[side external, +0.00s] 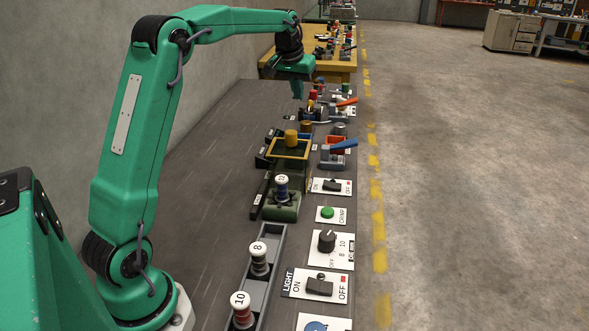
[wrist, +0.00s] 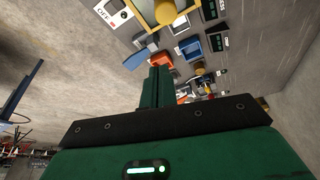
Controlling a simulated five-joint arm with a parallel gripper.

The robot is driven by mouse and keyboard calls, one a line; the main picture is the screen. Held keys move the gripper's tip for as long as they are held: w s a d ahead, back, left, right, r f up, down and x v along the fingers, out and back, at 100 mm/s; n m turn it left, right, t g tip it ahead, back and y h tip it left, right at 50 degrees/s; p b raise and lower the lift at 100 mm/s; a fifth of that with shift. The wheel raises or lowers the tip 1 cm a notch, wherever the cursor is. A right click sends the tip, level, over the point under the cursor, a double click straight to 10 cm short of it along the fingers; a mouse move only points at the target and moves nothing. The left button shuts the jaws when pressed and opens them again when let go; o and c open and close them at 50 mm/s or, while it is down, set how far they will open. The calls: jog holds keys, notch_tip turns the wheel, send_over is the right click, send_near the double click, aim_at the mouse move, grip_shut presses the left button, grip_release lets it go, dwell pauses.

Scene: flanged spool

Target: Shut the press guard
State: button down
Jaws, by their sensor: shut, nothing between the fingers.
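The press guard looks like the yellow frame (side external: 288,158) on the dark green press in the middle of the bench in the side view. A yellow knob (side external: 291,138) stands at it. In the wrist view the yellow knob (wrist: 166,13) shows at the top edge, with part of the frame cut off. I cannot tell the guard's exact angle. A spool marked 12 (side external: 282,187) stands upright on a green base in front of the frame. My gripper (side external: 298,96) is shut and empty, above the bench beyond the frame, apart from it. Its closed fingers (wrist: 155,75) also show in the wrist view.
A blue-handled lever (side external: 342,146) and an orange-red-handled lever (side external: 346,102) stand to the right. Spools marked 8 (side external: 259,258) and 10 (side external: 242,308) stand in a grey rack nearer. Switch plates line the right edge. The left bench strip is clear.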

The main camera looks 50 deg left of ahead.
jog(key=shift+w+a+f+n, duration=0.1)
jog(key=shift+w+a+f, duration=0.2)
jog(key=shift+a, duration=0.2)
jog(key=shift+w+a+f+n, duration=0.1)
jog(key=shift+w+a+f, duration=0.15)
jog(key=shift+a, duration=0.25)
jog(key=shift+w+a+f+n, duration=0.1)
jog(key=shift+w+a+f, duration=0.1)
jog(key=shift+a+f, duration=0.25)
jog(key=shift+s+d+f, duration=0.1)
jog(key=shift+s+f, duration=0.05)
jog(key=shift+f, duration=2.15)
jog(key=shift+s+d+f, duration=0.1)
jog(key=shift+s+f, duration=0.05)
jog(key=shift+f, duration=2.15)
jog(key=shift+s, duration=0.1)
